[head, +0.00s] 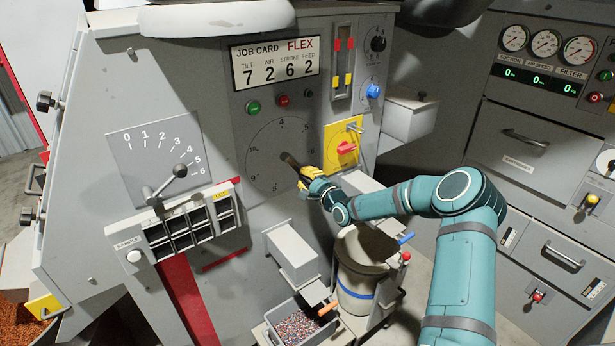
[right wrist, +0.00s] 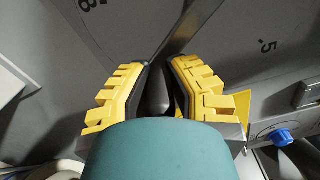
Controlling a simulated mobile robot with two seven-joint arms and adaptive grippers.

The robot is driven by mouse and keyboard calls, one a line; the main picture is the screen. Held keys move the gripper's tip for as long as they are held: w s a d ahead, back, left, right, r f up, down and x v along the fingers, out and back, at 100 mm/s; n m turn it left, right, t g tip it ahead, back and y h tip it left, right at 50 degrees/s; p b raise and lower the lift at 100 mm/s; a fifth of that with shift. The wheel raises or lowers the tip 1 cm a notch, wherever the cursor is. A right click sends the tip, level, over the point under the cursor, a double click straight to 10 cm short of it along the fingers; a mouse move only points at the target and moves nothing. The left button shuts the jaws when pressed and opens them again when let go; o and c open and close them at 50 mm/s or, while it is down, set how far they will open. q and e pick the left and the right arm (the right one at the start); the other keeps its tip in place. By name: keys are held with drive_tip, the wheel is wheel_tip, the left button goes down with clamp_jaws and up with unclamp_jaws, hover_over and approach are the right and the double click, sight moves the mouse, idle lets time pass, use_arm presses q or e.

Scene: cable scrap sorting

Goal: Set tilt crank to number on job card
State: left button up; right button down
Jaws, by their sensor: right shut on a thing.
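The job card (head: 274,62) reads FLEX, with tilt 7, air 2, stroke 6 and feed 2. Below it is a round numbered dial (head: 262,150) on the grey panel, with the tilt crank (head: 288,159) in front of its lower right part. My right gripper (head: 301,176) is at the crank. In the right wrist view my yellow-padded fingers (right wrist: 161,75) are closed around the dark crank handle (right wrist: 157,95). The gripper hides part of the dial, and I cannot read the exact setting. My left gripper is not in view.
A yellow plate with a red knob (head: 346,148) is close right of my gripper. A lever with a 0–6 scale (head: 160,150) is at left. A bucket (head: 360,265) and a tray of granules (head: 300,328) stand below. A grey box (head: 290,250) juts out under the dial.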

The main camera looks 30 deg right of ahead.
drive_tip(key=shift+s+a+f, duration=0.1)
drive_tip(key=shift+f, duration=0.2)
drive_tip(key=c, duration=0.8)
unclamp_jaws()
drive_tip(key=shift+c, duration=0.2)
drive_tip(key=shift+r, duration=0.1)
drive_tip(key=s+d, duration=0.1)
drive_tip(key=s, duration=1.1)
drive_tip(key=shift+w+a, duration=0.1)
